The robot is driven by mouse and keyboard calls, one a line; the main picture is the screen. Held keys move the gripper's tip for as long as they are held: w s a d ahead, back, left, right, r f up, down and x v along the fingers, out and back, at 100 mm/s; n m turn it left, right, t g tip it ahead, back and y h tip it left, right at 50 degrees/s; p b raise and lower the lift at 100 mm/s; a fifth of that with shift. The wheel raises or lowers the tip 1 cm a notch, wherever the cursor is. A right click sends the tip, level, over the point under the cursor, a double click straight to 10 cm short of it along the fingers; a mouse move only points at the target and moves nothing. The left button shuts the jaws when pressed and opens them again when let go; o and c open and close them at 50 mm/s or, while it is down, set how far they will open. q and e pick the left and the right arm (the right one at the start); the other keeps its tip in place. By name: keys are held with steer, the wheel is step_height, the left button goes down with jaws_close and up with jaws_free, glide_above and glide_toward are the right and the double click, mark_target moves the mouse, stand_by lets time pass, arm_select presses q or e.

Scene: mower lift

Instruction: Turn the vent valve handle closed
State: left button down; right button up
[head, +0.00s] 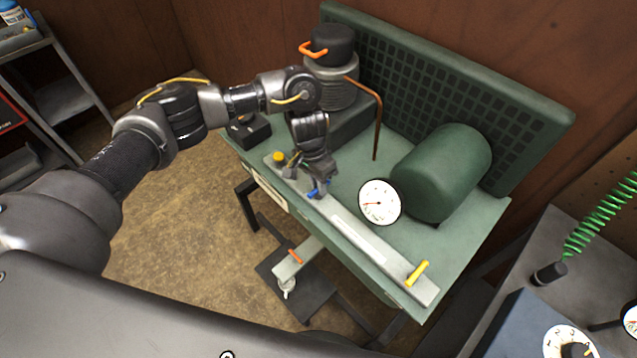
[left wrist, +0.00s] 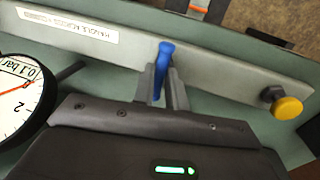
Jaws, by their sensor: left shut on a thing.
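A small blue handle (head: 313,194) stands on the pale grey bar along the bench's front edge. It also shows in the left wrist view (left wrist: 166,52), where its length lies across the bar. My left gripper (head: 318,186) reaches down to it from behind the bar, and its fingers (left wrist: 162,82) are shut on the handle's near part. The fingers hide part of the handle and its pivot. A yellow knob (left wrist: 287,107) and a yellow lever (head: 417,272) sit on the same bar. I cannot tell from any marking which is the vent valve. My right gripper is not in view.
Behind are a green cylinder (head: 442,172), a thin copper pipe (head: 377,120) and a black-topped pump (head: 332,70). A printed label (left wrist: 68,24) is on the bar.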

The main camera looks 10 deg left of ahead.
arm_select(q)
steer(key=shift+m, duration=0.3)
steer(key=m+p, duration=0.1)
steer(key=m, duration=0.1)
steer(key=shift+d+m+g, duration=0.1)
steer(key=shift+m+g, duration=0.2)
steer(key=shift+m, duration=0.1)
steer(key=m+y+p, duration=0.1)
steer(key=m, duration=0.3)
steer(key=shift+d+m, duration=0.15)
steer(key=shift+m, duration=0.15)
steer(key=m+y, duration=0.1)
steer(key=m, duration=0.4)
steer(key=shift+s, duration=0.1)
steer(key=shift+s+d+f+m+y, duration=0.1)
steer(key=shift+m+y, duration=0.4)
steer(key=shift+m, duration=1.9)
steer(key=c, duration=1.5)
jaws_free()
steer(key=shift+o, duration=0.2)
